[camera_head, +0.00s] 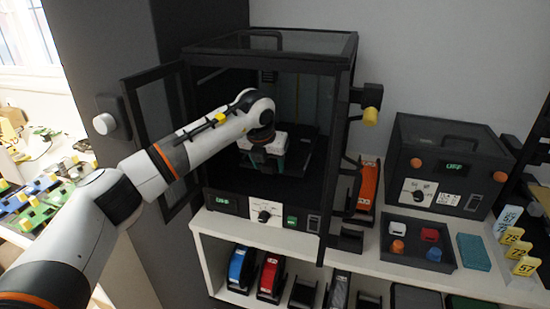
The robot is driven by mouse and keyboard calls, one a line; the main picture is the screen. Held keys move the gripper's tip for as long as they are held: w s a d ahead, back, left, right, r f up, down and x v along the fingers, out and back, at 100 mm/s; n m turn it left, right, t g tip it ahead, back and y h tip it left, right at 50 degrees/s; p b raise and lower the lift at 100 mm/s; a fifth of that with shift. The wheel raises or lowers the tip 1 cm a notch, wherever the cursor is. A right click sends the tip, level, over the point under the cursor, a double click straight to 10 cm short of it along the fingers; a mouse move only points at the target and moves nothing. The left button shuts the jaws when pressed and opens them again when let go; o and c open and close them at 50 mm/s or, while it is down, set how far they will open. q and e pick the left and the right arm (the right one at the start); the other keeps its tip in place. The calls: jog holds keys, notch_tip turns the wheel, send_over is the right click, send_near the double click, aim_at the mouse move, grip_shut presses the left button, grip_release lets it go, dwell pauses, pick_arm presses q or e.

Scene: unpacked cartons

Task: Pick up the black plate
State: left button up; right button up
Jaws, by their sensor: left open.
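The black plate (308,154) lies inside a black box-like machine (270,208) with a clear top and an open front. My left arm reaches in from the left through the opening. My left gripper (268,163) is open inside the chamber, over the front left part of the plate. My right gripper is out of view.
The machine's door (155,130) stands open on the left, close to my forearm. A dark box (450,165) and a tray (415,247) of small coloured blocks are on the white shelf at right. Several coloured items fill the shelf below.

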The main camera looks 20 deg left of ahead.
pick_arm(q)
jog(key=c, duration=1.2)
jog(key=shift+r, duration=0.1)
grip_shut()
jog(key=shift+r, duration=0.1)
jog(key=shift+w+r, duration=0.1)
jog(key=shift+r, duration=0.1)
jog(key=b+v, duration=0.1)
jog(key=v, duration=0.1)
jog(key=shift+r+b, duration=0.4)
jog(key=s+b, duration=0.5)
jog(key=s, duration=1.2)
jog(key=shift+s+a, duration=0.3)
